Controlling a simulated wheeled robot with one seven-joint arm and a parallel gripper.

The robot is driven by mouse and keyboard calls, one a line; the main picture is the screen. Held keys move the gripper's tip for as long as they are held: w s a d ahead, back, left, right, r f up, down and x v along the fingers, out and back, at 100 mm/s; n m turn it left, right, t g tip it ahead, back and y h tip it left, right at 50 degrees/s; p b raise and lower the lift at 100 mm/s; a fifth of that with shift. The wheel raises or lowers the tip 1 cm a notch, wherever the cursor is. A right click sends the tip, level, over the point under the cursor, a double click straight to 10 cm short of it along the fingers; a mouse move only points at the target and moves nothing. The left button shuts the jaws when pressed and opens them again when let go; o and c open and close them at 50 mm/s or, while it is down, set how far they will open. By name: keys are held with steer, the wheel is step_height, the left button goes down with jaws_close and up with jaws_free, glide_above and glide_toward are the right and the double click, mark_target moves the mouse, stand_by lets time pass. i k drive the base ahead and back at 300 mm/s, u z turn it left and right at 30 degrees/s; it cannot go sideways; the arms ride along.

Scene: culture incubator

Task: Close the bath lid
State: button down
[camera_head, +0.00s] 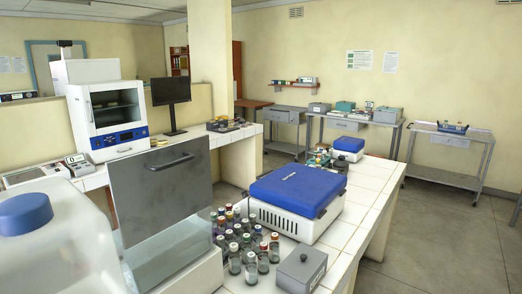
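The bath lid (145,197) is a flat dark grey panel with a black bar handle (168,161). It stands raised and nearly upright. Below it is the bath, a white body (197,274) with clear, glass-like walls. The left part of the bath is hidden behind a large translucent container, and its bottom is cut off by the frame. Whether anything is inside the bath cannot be told. My gripper is not in view.
The translucent container (60,250) with a blue cap (25,213) fills the lower left. Several capped bottles (235,258) stand close to the bath's right side, beside a grey box (300,271) and a blue-lidded white device (294,197). Open floor (440,245) lies at right.

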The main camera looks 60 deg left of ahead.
mark_target(152, 191)
steer(key=z, duration=0.05)
steer(key=i, duration=0.5)
steer(key=u, duration=3.4)
